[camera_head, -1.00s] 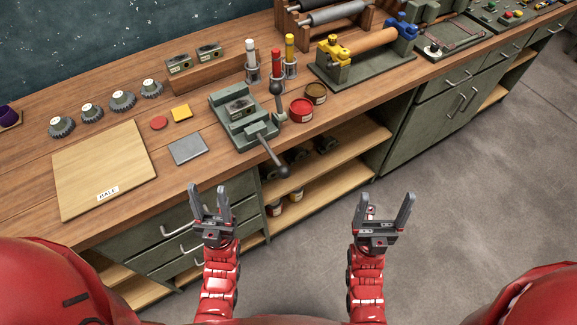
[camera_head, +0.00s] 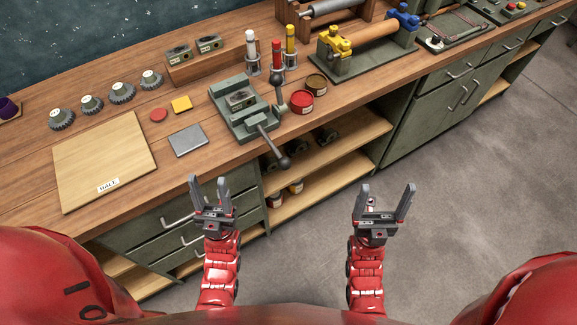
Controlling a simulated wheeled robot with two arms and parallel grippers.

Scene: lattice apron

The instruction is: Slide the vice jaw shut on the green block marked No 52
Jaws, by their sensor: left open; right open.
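The grey-green vice (camera_head: 236,127) stands near the front edge of the wooden bench. A dark green block (camera_head: 240,98) with a pale label sits in it between the jaws; the label is too small to read. The vice's handle (camera_head: 284,160) with a dark ball end sticks out over the bench front. I cannot tell whether the jaw touches the block. My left gripper (camera_head: 210,187) is open and empty in front of the bench, below and left of the vice handle. My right gripper (camera_head: 387,197) is open and empty over the floor, right of the vice.
Two similar labelled blocks stand on a wooden rack (camera_head: 210,70) behind. Red and dark tins (camera_head: 302,102) stand right of the vice, bottles (camera_head: 277,55) behind it. A grey plate (camera_head: 188,141) and a pale board (camera_head: 104,165) lie left. Open shelves (camera_head: 330,160) are below.

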